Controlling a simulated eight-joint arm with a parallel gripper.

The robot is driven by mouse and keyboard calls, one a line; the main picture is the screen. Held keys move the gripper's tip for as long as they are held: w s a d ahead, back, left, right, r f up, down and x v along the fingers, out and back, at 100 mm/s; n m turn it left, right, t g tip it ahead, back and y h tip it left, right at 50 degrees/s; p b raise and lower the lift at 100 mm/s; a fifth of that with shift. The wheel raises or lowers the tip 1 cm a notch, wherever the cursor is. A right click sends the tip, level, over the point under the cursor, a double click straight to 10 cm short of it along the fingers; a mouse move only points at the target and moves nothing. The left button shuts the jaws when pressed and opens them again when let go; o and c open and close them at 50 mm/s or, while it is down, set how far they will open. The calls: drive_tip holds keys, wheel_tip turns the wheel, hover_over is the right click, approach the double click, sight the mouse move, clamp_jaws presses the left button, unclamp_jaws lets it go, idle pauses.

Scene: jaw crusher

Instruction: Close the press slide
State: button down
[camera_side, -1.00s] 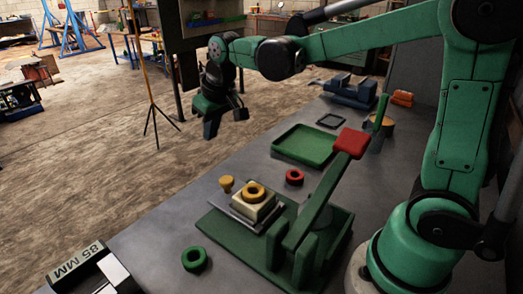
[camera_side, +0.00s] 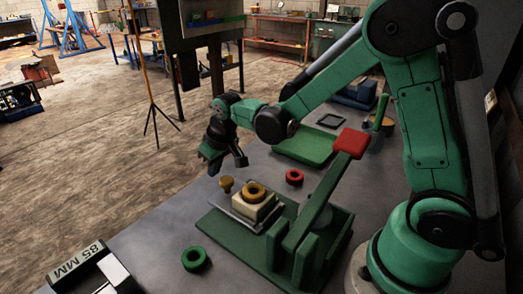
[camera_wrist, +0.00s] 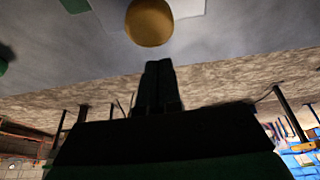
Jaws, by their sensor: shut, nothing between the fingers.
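The press has a green base (camera_side: 226,234) and a green lever arm ending in a red grip (camera_side: 351,143), raised at an angle. Its grey slide plate (camera_side: 238,208) sticks out to the left, carrying a cream block (camera_side: 250,206) with a yellow ring (camera_side: 255,191) on top. A yellow knob (camera_side: 227,184) stands at the slide's outer end. My gripper (camera_side: 213,170) is above and just behind and left of the knob, apart from it, fingers pointing down. In the wrist view, the shut, empty fingers (camera_wrist: 158,84) show below the round knob (camera_wrist: 149,22).
A green ring (camera_side: 195,259) lies left of the press, and a red ring (camera_side: 294,177) lies behind it. A green tray (camera_side: 304,148) is farther back. An 85 MM block (camera_side: 90,268) sits at the front left. The bench's far-left edge is close to my gripper.

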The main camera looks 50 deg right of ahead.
sight(249, 187)
drive_tip(key=shift+s, duration=0.5)
drive_tip(key=s, duration=0.9)
drive_tip(key=shift+w, duration=0.1)
